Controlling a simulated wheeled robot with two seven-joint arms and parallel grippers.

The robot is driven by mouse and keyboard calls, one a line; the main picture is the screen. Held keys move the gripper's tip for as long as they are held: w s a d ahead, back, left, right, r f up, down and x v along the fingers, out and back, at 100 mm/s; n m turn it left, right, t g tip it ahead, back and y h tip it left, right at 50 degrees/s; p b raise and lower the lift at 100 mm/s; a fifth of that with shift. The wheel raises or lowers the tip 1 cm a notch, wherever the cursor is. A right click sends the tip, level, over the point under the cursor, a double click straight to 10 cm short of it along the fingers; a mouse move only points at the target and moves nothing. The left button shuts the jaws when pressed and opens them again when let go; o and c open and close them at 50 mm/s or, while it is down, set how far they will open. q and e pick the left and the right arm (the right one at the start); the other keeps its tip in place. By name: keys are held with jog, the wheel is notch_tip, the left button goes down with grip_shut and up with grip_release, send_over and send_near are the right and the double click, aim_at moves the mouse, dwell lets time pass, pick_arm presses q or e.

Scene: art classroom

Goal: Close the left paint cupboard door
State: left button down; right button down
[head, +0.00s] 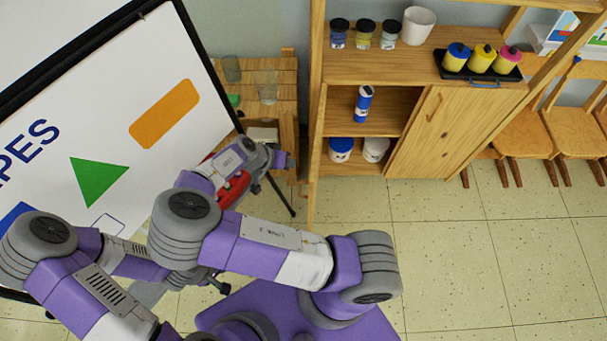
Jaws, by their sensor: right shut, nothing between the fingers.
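The wooden paint cupboard (402,66) stands at the back, right of centre. Its left door (315,165) is swung open toward me and shows nearly edge-on, leaving the left compartment open. Its right door (432,133) is closed. My right gripper (285,160) is shut and empty. It is left of the open door, on the door's outer side, with a small gap showing between them. My left arm is at the lower left, and its gripper does not show.
A whiteboard (100,110) on an easel fills the left. A small wooden table (284,80) with jars stands behind my right gripper. A blue bottle (363,104) and two tubs (341,150) are inside the cupboard. Chairs (577,130) stand at right. The floor (460,250) before the cupboard is clear.

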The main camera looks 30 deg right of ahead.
jog(key=a+f+b+x, duration=0.2)
jog(key=b+x, duration=0.5)
jog(key=x, duration=0.7)
jog(key=shift+w, duration=0.3)
jog(key=shift+a+f, duration=0.1)
